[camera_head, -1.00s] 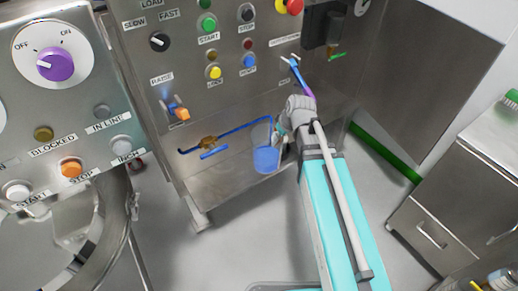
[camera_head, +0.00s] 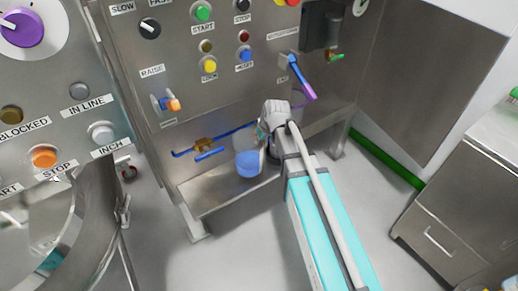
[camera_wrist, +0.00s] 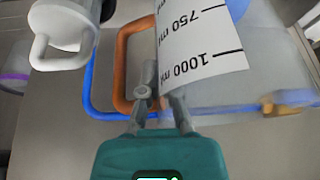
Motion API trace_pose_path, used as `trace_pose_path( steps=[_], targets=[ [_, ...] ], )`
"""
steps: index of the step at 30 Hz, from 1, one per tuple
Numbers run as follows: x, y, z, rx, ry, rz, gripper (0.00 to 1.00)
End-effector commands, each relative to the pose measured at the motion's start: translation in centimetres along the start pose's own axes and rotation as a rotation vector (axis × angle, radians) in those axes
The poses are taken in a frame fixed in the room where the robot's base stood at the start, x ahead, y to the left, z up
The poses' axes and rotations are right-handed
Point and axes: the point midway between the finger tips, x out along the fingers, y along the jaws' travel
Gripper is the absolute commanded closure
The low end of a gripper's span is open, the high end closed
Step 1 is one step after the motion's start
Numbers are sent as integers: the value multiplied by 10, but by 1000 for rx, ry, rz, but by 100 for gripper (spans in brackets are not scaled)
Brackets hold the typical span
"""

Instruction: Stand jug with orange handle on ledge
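The clear jug with the orange handle (camera_wrist: 122,62) fills the right of the wrist view; its white label reads 750 ml and 1000 ml, upside down. In the head view the jug (camera_head: 248,163) is over or on the low steel ledge (camera_head: 220,193), with blue showing low in it; whether it touches the ledge is unclear. My gripper (camera_wrist: 162,92) is at its rim, one finger inside the orange handle loop, the other partly behind the label. It appears shut on the jug's wall; the exact contact is hidden. In the head view my arm partly covers the jug's right side.
A blue pipe with a brass valve (camera_head: 203,145) runs behind the jug. A white-handled vessel (camera_wrist: 62,35) is close at upper left in the wrist view. A blue and purple lever (camera_head: 302,80) juts from the panel above my gripper. The ledge's left part is bare.

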Motion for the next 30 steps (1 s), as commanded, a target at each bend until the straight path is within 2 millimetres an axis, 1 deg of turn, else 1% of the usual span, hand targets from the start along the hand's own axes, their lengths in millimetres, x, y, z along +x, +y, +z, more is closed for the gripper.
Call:
trace_pose_path(
  steps=[9, 15, 24, 30],
  targets=[
    [2, -1, -1, 0, 1, -1, 100],
    [17, -2, -4, -1, 1, -1, 100],
    [37, -1, 6, -1, 1, -1, 100],
    [40, -1, 8, -1, 1, -1, 100]
  ],
)
